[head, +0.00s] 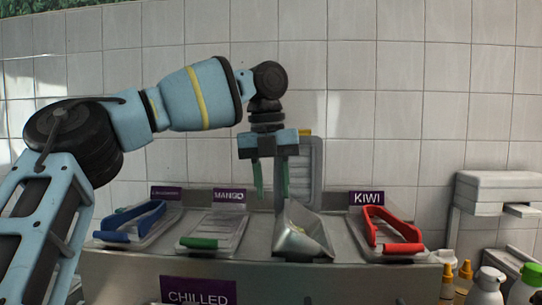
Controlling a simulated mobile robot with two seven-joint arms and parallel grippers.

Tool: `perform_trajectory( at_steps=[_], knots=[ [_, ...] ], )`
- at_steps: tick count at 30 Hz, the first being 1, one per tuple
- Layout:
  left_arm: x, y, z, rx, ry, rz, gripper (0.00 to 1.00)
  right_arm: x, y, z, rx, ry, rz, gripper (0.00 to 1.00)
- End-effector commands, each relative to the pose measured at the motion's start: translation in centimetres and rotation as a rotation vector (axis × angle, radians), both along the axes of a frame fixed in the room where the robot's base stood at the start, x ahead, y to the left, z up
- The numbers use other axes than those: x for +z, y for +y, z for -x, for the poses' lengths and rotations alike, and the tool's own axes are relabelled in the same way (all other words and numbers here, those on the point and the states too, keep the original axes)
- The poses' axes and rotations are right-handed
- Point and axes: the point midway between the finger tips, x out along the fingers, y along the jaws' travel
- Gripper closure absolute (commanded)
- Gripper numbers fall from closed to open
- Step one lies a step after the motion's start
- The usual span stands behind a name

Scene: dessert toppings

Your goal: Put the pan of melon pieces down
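The metal pan (290,240) sits at the counter slot between the mango and kiwi places. It looks tilted, and a little pale yellow content shows inside; I cannot make out the pieces clearly. My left gripper (271,192) hangs fingers down above the pan's back left side. Its two green-tipped fingers are apart with nothing visible between them, and it looks clear of the pan. My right gripper is not in view.
A grey lid with a yellow handle (306,150) stands upright behind the gripper. Left are lids with a blue handle (132,222) and a green handle (199,243); right is one with a red handle (388,230). Bottles (488,285) stand at lower right.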

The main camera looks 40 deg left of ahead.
Motion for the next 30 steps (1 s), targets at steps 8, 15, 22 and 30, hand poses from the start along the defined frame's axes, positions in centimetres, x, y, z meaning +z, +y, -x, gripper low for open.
perform_trajectory(
  at_steps=[8, 15, 22, 30],
  knots=[
    [4.9, 0.2, 0.3, 0.0, -0.001, 0.002, 0.66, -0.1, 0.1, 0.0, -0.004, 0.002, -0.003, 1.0],
    [7.1, 0.4, 0.4, -0.002, 0.001, 0.001, 0.66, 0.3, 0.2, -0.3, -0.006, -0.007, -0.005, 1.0],
    [7.6, 0.4, 0.4, -0.002, 0.001, 0.001, 0.66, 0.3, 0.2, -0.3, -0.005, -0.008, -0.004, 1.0],
    [7.6, 0.4, 0.4, -0.002, 0.001, 0.001, 0.66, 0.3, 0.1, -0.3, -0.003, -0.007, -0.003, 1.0]
  ],
)
